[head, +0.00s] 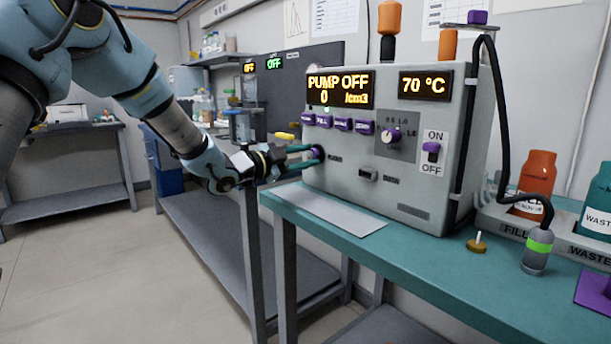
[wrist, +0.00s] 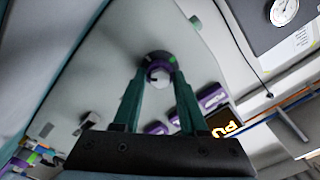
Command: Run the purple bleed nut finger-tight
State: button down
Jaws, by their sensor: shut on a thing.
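The purple bleed nut (head: 318,153) sits on the left part of the front panel of the grey machine (head: 400,165). My gripper (head: 308,157) reaches in from the left with teal fingers. In the wrist view the fingertips of my gripper (wrist: 158,72) are on either side of the nut and shut on it. The fingers hide part of its sides.
Purple buttons (head: 341,124) run in a row just above the nut, near my fingers. A dial (head: 392,136) and an ON/OFF switch (head: 432,152) are further right. A pale sheet (head: 325,210) lies on the teal bench (head: 380,260). A small brass piece (head: 477,243) and a green-banded bottle (head: 538,250) stand at right.

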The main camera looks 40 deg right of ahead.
jog(key=m+b, duration=0.2)
jog(key=b, duration=0.1)
jog(key=f+m+b, duration=0.1)
jog(key=m+b, duration=0.1)
jog(key=b, duration=0.1)
jog(key=shift+m, duration=0.3)
jog(key=m+b, duration=0.3)
jog(key=b, duration=0.1)
jog(key=shift+a+r+b, duration=0.1)
jog(key=shift+r+b, duration=0.05)
jog(key=shift+b, duration=0.15)
jog(key=shift+r+m, duration=0.1)
jog(key=shift+m, duration=0.3)
jog(key=shift+c, duration=2.2)
grip_release()
jog(key=shift+r, duration=0.15)
jog(key=a, duration=1)
jog(key=shift+w+a, duration=0.3)
jog(key=shift+a, duration=0.1)
